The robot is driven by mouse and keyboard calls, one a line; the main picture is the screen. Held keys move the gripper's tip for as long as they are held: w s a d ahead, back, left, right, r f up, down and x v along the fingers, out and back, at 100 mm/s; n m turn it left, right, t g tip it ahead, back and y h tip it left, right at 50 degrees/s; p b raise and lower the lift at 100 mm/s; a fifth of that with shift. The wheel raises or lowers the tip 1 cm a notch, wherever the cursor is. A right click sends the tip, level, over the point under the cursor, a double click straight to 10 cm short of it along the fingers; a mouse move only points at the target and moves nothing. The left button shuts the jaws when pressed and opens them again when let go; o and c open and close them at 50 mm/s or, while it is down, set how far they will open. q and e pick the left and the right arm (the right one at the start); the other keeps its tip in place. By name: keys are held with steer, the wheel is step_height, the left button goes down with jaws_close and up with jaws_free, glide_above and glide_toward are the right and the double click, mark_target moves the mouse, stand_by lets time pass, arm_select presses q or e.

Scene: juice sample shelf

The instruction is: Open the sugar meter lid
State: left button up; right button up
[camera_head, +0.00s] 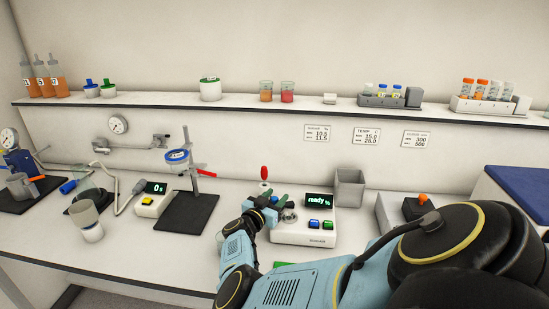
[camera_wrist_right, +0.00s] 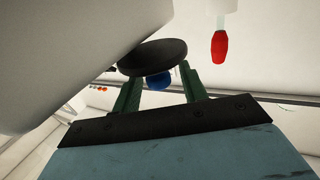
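The sugar meter (camera_head: 290,236) is a white box on the bench, with a "ready %" display (camera_head: 319,200) and blue and green buttons. A round grey part (camera_head: 288,215) shows on its top left; I cannot tell clearly whether the lid there is shut. My right gripper (camera_head: 268,204) is at the meter's left side, close to this part. In the right wrist view, its two green fingers (camera_wrist_right: 160,88) are apart, with a dark disc (camera_wrist_right: 152,55) at their tips. I cannot tell whether they touch it. A large pale surface (camera_wrist_right: 70,55) fills the upper left there. My left gripper is out of view.
A red-topped item (camera_head: 264,173) stands behind my right gripper; a red tip (camera_wrist_right: 220,47) shows in the wrist view. A dark stand base (camera_head: 188,213) and a small scale (camera_head: 153,201) are left. The front bench is mostly clear.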

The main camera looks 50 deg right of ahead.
mark_target(275, 198)
step_height(275, 198, up, 9)
steer(key=shift+f+p, duration=0.2)
steer(key=shift+p, duration=0.95)
steer(key=shift+r, duration=0.7)
